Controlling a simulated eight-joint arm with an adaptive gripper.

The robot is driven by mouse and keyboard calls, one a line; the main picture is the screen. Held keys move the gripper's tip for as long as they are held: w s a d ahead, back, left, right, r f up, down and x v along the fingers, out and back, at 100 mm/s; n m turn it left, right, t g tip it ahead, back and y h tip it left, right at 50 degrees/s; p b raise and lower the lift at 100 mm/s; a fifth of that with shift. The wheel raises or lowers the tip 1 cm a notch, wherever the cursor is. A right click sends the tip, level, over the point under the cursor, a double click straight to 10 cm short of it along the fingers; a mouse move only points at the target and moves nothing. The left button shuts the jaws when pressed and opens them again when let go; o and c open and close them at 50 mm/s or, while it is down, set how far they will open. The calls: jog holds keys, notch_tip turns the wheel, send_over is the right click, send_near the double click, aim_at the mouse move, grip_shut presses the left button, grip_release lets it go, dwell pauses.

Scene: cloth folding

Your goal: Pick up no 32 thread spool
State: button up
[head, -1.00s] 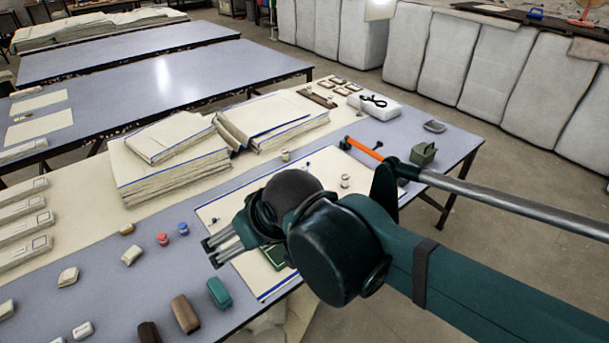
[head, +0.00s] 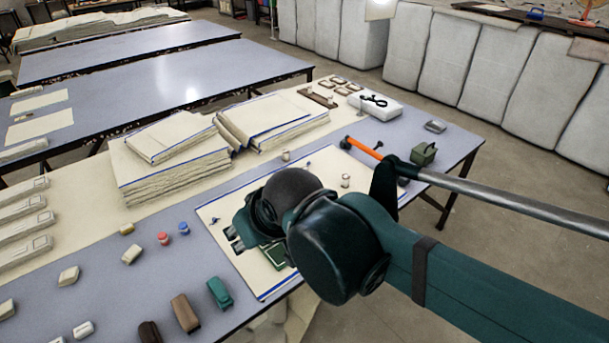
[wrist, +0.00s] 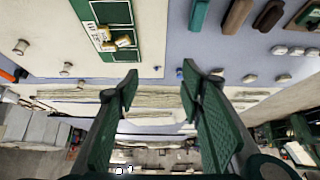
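I cannot read a number on any spool, so I cannot tell which is no 32. In the head view, small spools in yellow (head: 127,228), red (head: 163,238) and blue (head: 184,228) stand on the table left of my gripper (head: 234,238). In the wrist view, two pale spool-like pieces (wrist: 21,47) (wrist: 66,69) show at left. In that view my gripper (wrist: 160,74) has its fingers wide apart with nothing between them.
A green tray (head: 274,256) is partly hidden by my wrist. Folded cloth stacks (head: 172,168) rise behind the spools. Brown (head: 186,313) and teal (head: 219,293) blocks stand near the front edge. Bare table shows around the coloured spools.

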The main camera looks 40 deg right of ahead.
jog(key=w, duration=0.1)
jog(key=m+g+h+p, duration=0.4)
jog(key=m+g+p, duration=0.25)
jog(key=m, duration=0.95)
send_over(303, 170)
jog(key=a, duration=0.2)
notch_tip(303, 170, down, 16)
jog(key=shift+s+a+f+p, duration=0.15)
jog(key=shift+s+f+p, duration=0.1)
jog(key=shift+p, duration=0.1)
jog(key=shift+h, duration=0.3)
jog(key=shift+b+x, duration=0.3)
jog(key=shift+x, duration=1)
jog(key=shift+w, duration=0.1)
